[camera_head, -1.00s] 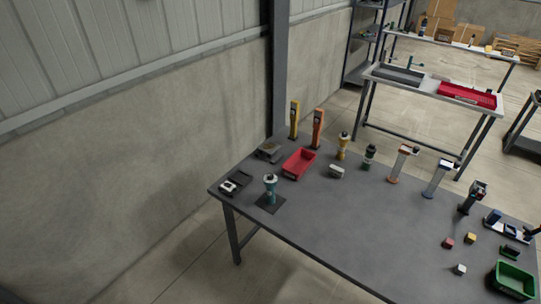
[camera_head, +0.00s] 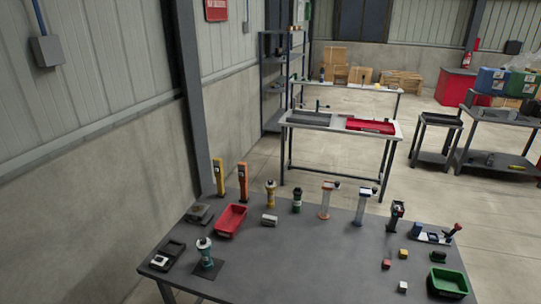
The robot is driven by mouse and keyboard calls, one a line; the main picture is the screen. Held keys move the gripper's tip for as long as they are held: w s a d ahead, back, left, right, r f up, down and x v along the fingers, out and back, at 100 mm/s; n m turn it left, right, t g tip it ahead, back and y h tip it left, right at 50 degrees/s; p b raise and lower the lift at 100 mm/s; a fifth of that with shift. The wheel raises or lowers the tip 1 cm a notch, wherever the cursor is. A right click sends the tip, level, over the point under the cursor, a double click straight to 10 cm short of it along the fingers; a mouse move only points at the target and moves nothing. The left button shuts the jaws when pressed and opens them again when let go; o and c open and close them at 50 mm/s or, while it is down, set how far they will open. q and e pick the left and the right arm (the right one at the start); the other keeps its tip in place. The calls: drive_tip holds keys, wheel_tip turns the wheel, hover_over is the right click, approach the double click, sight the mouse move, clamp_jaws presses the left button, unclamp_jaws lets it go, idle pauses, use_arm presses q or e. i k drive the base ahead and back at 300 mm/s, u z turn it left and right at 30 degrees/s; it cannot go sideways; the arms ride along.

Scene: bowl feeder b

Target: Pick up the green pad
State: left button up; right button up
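A small dark green block (camera_head: 438,256) lies at the right end of the grey table, just behind the green bin (camera_head: 449,283). It may be the green pad, but it is too small to be sure. Neither of my grippers is in view.
The grey table (camera_head: 310,267) has a clear middle. Small red (camera_head: 386,264), yellow (camera_head: 404,253) and white (camera_head: 402,287) cubes lie near the green bin. A red bin (camera_head: 230,220) and a teal-topped device (camera_head: 205,252) stand at left. Several upright tools line the back.

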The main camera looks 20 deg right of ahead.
sight(437, 256)
drive_tip(key=z, duration=2.55)
